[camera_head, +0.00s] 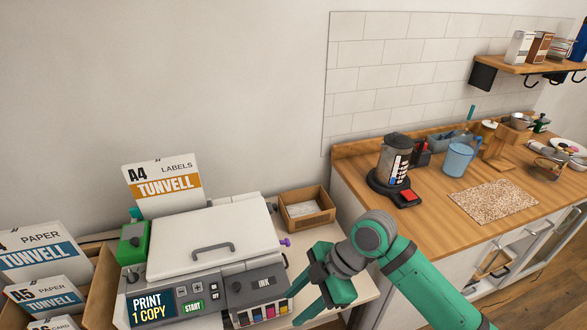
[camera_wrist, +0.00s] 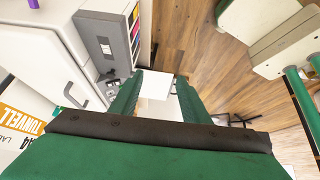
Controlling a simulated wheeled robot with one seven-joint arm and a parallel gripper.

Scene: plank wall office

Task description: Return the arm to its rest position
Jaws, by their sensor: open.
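My gripper (camera_head: 318,298) hangs at the right front corner of the printer (camera_head: 205,260), with my green arm reaching in from the lower right. In the wrist view my gripper (camera_wrist: 157,92) has its two green fingers apart. A white flat surface (camera_wrist: 154,80) shows between and beyond the fingers; I cannot tell how far below them it lies. Nothing is visibly held. The printer has a closed white lid with a grey handle, and its screen reads "PRINT 1 COPY". The printer also shows at the left in the wrist view (camera_wrist: 50,60).
A cardboard tray (camera_head: 306,210) stands behind the printer's right side. Paper boxes (camera_head: 40,255) crowd the left. The wooden counter (camera_head: 425,220) at the right holds a coffee machine (camera_head: 393,165), a blue cup (camera_head: 458,159) and a speckled mat (camera_head: 493,200). Open floor shows at the lower right.

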